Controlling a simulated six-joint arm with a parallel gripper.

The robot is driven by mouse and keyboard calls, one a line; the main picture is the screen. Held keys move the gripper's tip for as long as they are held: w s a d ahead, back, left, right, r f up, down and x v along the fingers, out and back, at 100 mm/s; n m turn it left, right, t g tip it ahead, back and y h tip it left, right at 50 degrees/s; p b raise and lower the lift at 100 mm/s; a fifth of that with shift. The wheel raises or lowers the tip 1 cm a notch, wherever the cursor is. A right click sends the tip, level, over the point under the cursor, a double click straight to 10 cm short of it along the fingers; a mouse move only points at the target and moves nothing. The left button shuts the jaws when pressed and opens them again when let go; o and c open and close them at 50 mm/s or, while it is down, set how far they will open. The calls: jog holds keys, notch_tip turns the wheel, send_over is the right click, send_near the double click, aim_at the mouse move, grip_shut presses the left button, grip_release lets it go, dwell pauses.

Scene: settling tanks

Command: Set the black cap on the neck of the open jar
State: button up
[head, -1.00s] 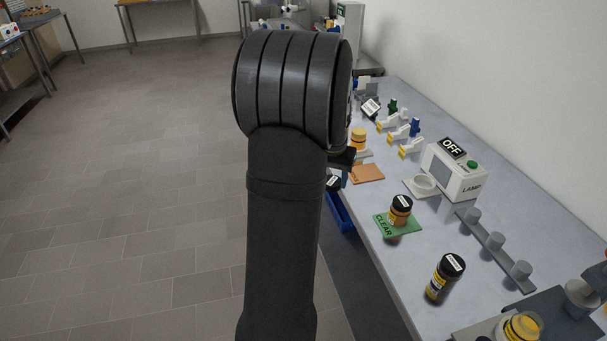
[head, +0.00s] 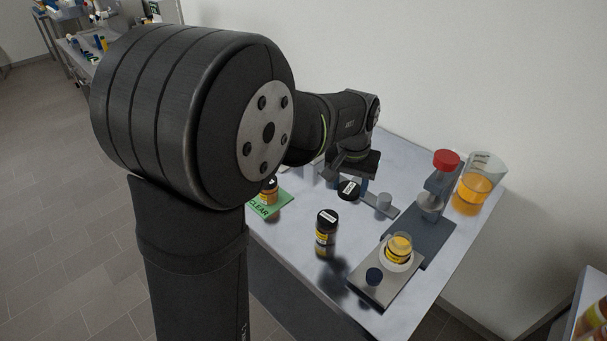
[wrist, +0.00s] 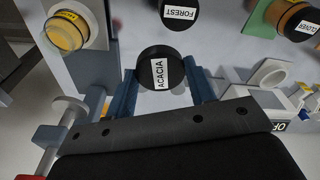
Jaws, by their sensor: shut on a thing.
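My gripper (head: 355,176) is shut on the black cap (head: 348,190) and holds it above the bench. In the wrist view the cap (wrist: 148,75) shows between the two blue fingers of my gripper (wrist: 162,88), its white label reading ACACIA. The open jar (head: 398,249), with yellow contents and a yellow label, stands in a round holder on a grey plate (head: 370,291), nearer the bench's front than the cap. In the wrist view the jar (wrist: 66,31) is at upper left, apart from the cap. The cap's underside is hidden.
A black-capped jar (head: 326,238), labelled FOREST in the wrist view, stands left of the open jar. Another jar (head: 268,192) stands on a green CLEAR mat (head: 270,208). A red-topped stand (head: 446,161) and a beaker of orange liquid (head: 470,197) are at the right.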

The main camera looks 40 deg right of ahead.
aim_at(402, 239)
jog(key=s, duration=0.5)
jog(key=s+d+r+m, duration=0.1)
jog(key=s, duration=0.4)
jog(key=s+m, duration=0.1)
jog(key=s, duration=0.4)
jog(key=shift+s+d+r, duration=0.1)
jog(key=shift+d+r, duration=0.1)
jog(key=shift+d, duration=0.05)
jog(key=shift+f, duration=3.05)
jog(key=shift+f, duration=0.5)
jog(key=o, duration=1.3)
jog(key=shift+r, duration=0.1)
jog(key=shift+r, duration=3.45)
